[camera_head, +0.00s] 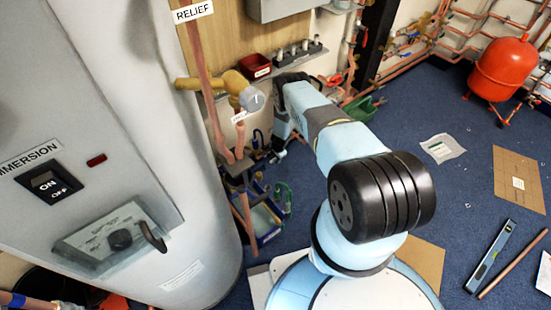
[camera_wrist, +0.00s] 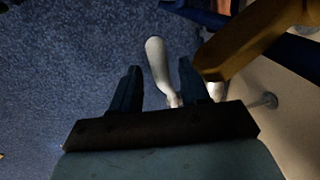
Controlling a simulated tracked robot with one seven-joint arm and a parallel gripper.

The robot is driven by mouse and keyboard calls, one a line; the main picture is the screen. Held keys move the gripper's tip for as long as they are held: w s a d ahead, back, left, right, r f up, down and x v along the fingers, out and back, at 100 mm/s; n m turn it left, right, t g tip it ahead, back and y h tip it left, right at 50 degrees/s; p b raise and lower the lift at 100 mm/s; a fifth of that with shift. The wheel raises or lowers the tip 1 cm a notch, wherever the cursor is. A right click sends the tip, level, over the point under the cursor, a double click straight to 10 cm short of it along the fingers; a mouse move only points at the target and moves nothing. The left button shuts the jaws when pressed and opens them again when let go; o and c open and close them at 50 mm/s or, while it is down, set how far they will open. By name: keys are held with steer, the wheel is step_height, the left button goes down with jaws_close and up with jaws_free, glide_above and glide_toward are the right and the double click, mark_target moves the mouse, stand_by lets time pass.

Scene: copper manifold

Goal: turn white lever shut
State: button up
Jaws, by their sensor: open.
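The white lever (camera_wrist: 158,62) shows in the wrist view as a pale, rounded handle. It narrows toward a pivot close to my gripper's right finger. My gripper (camera_wrist: 159,68) is open, with one dark finger on each side of the lever. The lever lies in the gap between the fingers, closer to the right one. I cannot tell whether either finger touches it. In the head view my arm reaches toward the pipes beside the white cylinder, and I cannot make out the lever or the fingertips there.
A brass-coloured pipe (camera_wrist: 250,38) crosses close to the right finger. A pale surface with a small metal stud (camera_wrist: 265,101) lies at the right. The large white cylinder (camera_head: 150,130) and a copper pipe (camera_head: 205,80) stand left of my arm.

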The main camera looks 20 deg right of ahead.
jaws_close()
stand_by(0.5)
